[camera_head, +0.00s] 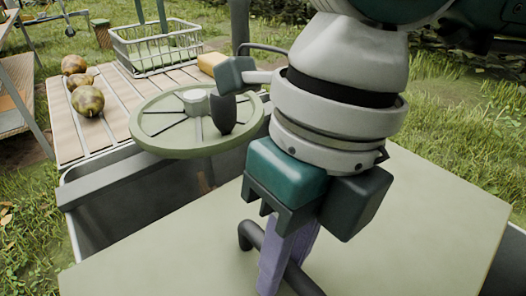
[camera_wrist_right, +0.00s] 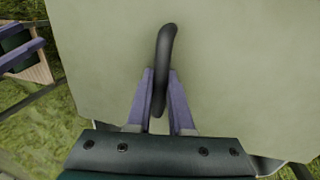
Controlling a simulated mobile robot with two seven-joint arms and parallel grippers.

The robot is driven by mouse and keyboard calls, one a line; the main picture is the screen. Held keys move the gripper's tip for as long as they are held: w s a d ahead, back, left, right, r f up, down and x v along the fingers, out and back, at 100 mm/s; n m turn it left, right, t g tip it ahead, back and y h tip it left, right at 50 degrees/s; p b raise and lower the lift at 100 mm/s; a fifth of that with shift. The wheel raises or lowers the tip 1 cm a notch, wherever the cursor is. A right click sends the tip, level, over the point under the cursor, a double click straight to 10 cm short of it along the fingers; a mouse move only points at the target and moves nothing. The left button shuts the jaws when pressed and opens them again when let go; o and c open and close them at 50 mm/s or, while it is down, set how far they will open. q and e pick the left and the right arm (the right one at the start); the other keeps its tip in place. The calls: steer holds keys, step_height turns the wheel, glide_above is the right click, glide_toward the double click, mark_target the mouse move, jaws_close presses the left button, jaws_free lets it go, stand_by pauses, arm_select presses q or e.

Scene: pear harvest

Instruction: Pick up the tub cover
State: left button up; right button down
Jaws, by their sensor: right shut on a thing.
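The tub cover (camera_head: 400,225) is a large flat pale green panel with a dark curved bar handle (camera_head: 250,235). It fills much of the lower head view and most of the right wrist view (camera_wrist_right: 230,60). My right gripper (camera_head: 270,285) has its purple fingers closed on the handle (camera_wrist_right: 166,50), seen between them in the wrist view. A grey tub wall (camera_head: 125,175) shows left of the cover. I cannot tell whether the cover touches the tub. My left gripper (camera_wrist_right: 35,35) shows at the wrist view's left edge, its purple fingers apart and away from the cover.
A green spoked wheel (camera_head: 165,147) with a dark knob stands close beyond the cover. Behind it, a slatted table (camera_head: 110,125) carries several brownish pears (camera_head: 88,101), a white wire basket (camera_head: 160,68) and a yellow block (camera_head: 211,63). Grass surrounds the place.

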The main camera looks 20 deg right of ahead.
stand_by(0.3)
steer(key=shift+r, duration=0.1)
steer(key=shift+r, duration=0.55)
step_height(320, 180, up, 19)
steer(key=p, duration=0.3)
steer(key=shift+f, duration=0.2)
